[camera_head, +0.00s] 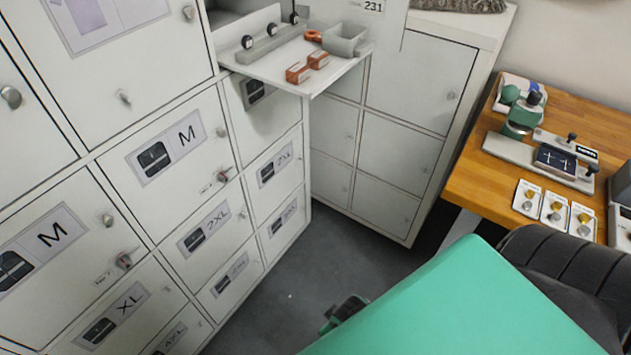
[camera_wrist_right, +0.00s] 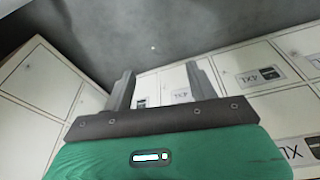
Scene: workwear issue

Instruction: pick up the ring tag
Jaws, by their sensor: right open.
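A small orange piece with a ring-like shape (camera_head: 313,35) lies on the white pull-out shelf (camera_head: 268,69) in the head view; it may be the ring tag, but it is too small to be sure. Two orange-and-white block-like pieces (camera_head: 298,73) lie nearer the shelf's front edge. My right gripper (camera_wrist_right: 160,72) is open and empty in the right wrist view, its two dark fingers apart, with floor and locker doors beyond. In the head view it is mostly hidden behind my green arm, low and well below the shelf. My left gripper is not in view.
A grey open box (camera_head: 345,39) and a row of black-knobbed pegs (camera_head: 270,44) stand on the shelf. Locker doors (camera_head: 180,145) fill the left. A wooden bench (camera_head: 480,178) with a green device (camera_head: 523,115) and several cards stands right. The floor (camera_head: 335,250) between is clear.

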